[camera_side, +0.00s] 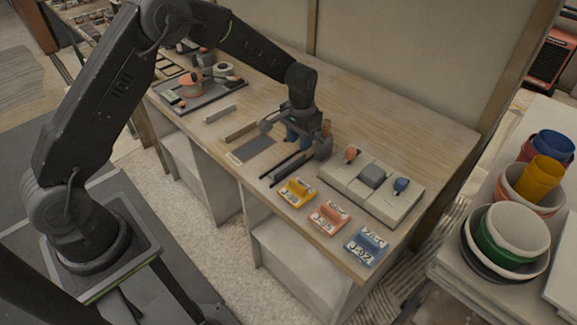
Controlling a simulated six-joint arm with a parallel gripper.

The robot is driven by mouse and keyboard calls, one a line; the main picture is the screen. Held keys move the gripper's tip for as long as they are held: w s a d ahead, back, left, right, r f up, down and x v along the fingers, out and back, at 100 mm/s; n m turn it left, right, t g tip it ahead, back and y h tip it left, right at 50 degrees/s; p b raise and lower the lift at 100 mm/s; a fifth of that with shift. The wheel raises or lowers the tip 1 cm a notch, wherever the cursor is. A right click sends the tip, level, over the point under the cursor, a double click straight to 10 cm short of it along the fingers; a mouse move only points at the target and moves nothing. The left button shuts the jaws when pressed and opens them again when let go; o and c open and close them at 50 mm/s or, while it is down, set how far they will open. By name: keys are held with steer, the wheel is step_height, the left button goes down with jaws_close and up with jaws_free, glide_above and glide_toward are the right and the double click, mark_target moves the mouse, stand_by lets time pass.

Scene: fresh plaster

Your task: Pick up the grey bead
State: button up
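No single thing is plainly the grey bead. Long narrow strips lie on the wooden bench (420,135): a light grey strip (220,113), a tan strip (240,132) and dark strips (284,167). I cannot tell which of these is the bead. My gripper (295,138) points down over the middle of the bench, right of the grey and tan strips and behind the dark ones.
Yellow (297,192), orange (329,217) and blue (365,246) labelled pieces line the front edge. A pale tray (385,209) holds orange, grey and blue tools at right. The bench's back right is clear.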

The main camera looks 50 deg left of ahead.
mark_target(300, 156)
steer(key=shift+w+f, duration=0.15)
steer(key=shift+f, duration=2.8)
steer(key=shift+c, duration=0.3)
jaws_close()
